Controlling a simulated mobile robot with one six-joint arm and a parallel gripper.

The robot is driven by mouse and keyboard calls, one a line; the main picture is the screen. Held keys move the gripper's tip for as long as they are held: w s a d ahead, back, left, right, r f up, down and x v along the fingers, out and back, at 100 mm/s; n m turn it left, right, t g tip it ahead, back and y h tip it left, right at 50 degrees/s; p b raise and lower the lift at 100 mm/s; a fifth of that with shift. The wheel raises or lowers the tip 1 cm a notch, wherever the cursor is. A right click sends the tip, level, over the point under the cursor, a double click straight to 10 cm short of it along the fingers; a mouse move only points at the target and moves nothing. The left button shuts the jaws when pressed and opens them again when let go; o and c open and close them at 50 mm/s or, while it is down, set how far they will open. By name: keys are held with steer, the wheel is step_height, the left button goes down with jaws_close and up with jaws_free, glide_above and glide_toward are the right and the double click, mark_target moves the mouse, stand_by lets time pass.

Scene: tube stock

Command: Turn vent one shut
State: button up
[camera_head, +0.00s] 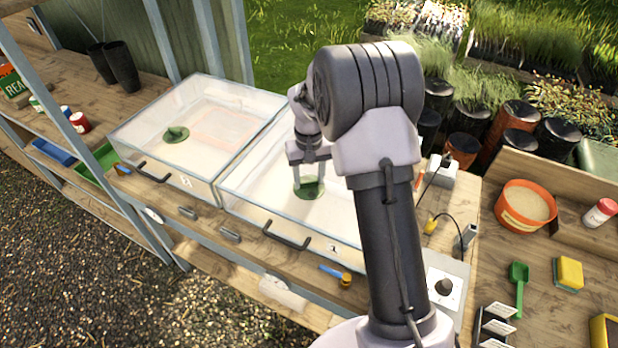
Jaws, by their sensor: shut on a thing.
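Two clear-lidded propagator boxes stand side by side on the wooden bench. The right box (235,208) has a small front label that looks like a 1. Its round green vent (311,190) is on the lid, partly hidden by my gripper. My gripper (308,176) points down over this vent and is shut on it, seemingly on its raised middle. How far the vent is turned cannot be seen. The left box (120,135) has another green vent (176,134) with an upright fin, untouched; its label is hard to read.
Black handles (287,236) stick out at the box fronts. A blue-and-orange tool (336,274) lies in front of the right box. A control box with a knob (445,288), cables and an orange pot (525,206) are to the right. My arm crosses the right box.

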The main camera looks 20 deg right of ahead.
mark_target(309, 181)
steer(key=m, duration=0.4)
steer(key=shift+b, duration=0.35)
steer(key=shift+m+b, duration=0.35)
steer(key=shift+m, duration=1.75)
steer(key=o, duration=1.4)
steer(key=shift+c, duration=0.2)
steer(key=shift+r, duration=0.1)
step_height(309, 181, up, 17)
steer(key=p, duration=0.4)
steer(key=shift+r+p, duration=0.15)
steer(key=shift+p, duration=0.15)
